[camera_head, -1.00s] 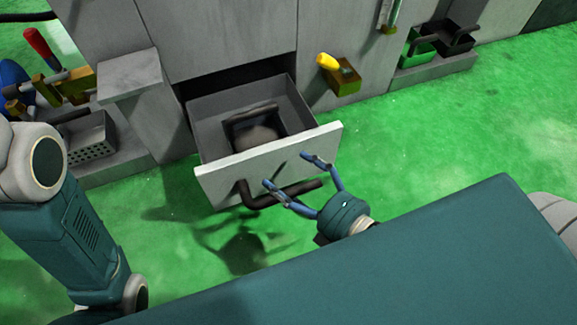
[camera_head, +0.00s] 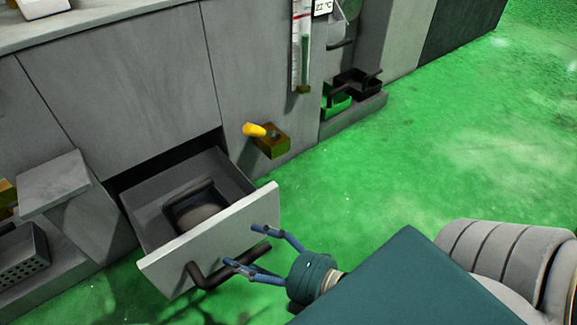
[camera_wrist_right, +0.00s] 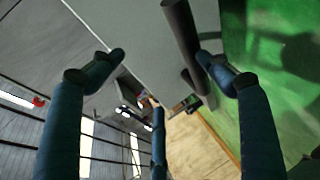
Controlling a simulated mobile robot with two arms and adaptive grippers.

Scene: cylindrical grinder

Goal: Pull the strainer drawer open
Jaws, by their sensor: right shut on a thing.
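The strainer drawer (camera_head: 210,236) stands pulled out from the grey machine front in the head view. Its front panel is pale, with a dark bar handle (camera_head: 212,280) on the outside. A dark basket-like strainer (camera_head: 193,207) with its own handle sits inside the drawer. In the right wrist view, the dark handle bar (camera_wrist_right: 182,45) runs between the fingers, close to the right one. My left gripper is not in view.
A wooden block with a yellow knob (camera_head: 255,130) sticks out from the machine right of the drawer. Green and black bins (camera_head: 358,83) stand on a ledge farther right. A grey block (camera_head: 55,183) juts out left of the drawer. Green floor lies open on the right.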

